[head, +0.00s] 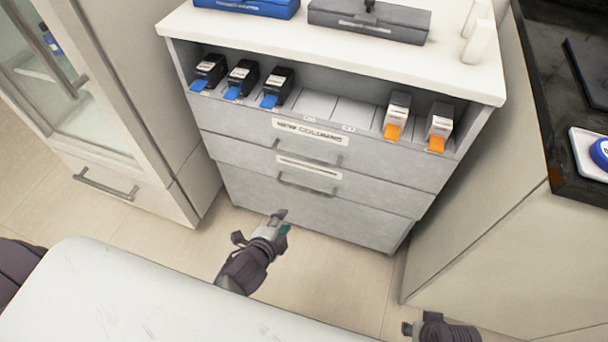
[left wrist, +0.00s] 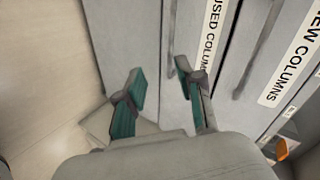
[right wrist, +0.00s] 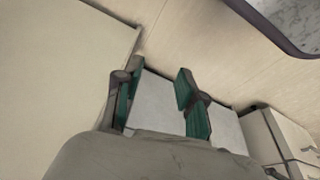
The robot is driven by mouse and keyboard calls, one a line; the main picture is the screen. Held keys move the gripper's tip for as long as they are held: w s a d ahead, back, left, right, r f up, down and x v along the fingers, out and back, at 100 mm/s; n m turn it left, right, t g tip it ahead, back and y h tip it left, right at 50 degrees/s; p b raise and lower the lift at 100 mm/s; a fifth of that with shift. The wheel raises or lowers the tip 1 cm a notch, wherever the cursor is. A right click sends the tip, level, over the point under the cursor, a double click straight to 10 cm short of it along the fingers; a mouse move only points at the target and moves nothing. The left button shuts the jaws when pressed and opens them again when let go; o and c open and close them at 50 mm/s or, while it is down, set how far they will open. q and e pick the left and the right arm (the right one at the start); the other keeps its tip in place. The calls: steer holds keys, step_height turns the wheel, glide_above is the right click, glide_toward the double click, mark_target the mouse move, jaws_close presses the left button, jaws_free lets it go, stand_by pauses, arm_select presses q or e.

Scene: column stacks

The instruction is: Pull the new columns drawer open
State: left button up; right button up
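The new columns drawer (head: 220,145) is the upper grey drawer and looks shut. Its label (head: 310,132) reads NEW COLUMNS, and its bar handle (head: 308,156) sits below it; the handle also shows in the left wrist view (left wrist: 262,45). My left gripper (head: 280,220) is open and empty, low in front of the cabinet and below both handles. In the left wrist view its fingers (left wrist: 163,92) are nearer the used columns handle (left wrist: 172,40) than the new one. My right gripper (right wrist: 155,90) is open and empty, at the bottom edge of the head view, away from the drawers.
The used columns drawer (head: 240,185) below looks shut. Several column boxes with blue or orange tabs stand on the open shelf above. A glass-door cabinet (head: 90,80) stands left, a dark-topped counter (head: 540,100) right. A white surface (head: 120,300) lies in front; floor between is clear.

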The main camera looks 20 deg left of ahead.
arm_select(q)
step_height(320, 180, up, 10)
steer(key=w+m+t+b, duration=0.2)
steer(key=m+t+b, duration=0.1)
steer(key=t+b, duration=0.1)
arm_select(e)
steer(key=v, duration=0.7)
arm_select(q)
steer(key=b, duration=0.2)
glide_toward(304, 158)
steer(key=w+f, duration=0.1)
steer(key=w, duration=0.3)
steer(key=shift+m, duration=0.3)
steer(key=w, duration=0.3)
steer(key=w+f+b, duration=0.1)
steer(key=w, duration=0.1)
steer(key=shift+w+d+f, duration=0.1)
steer(key=shift+w+f, duration=0.05)
steer(key=shift+w, duration=0.45)
arm_select(e)
steer(key=w+a+r+t+y, duration=0.1)
steer(key=w+a+r+t, duration=0.1)
steer(key=w, duration=0.4)
steer(key=w+a+r+t+y, duration=0.1)
steer(key=w+a+r+t, duration=0.1)
steer(key=w+r+t, duration=0.3)
steer(key=shift+w+r+t, duration=0.25)
steer(key=shift+w+t, duration=0.5)
steer(key=shift+t, duration=0.25)
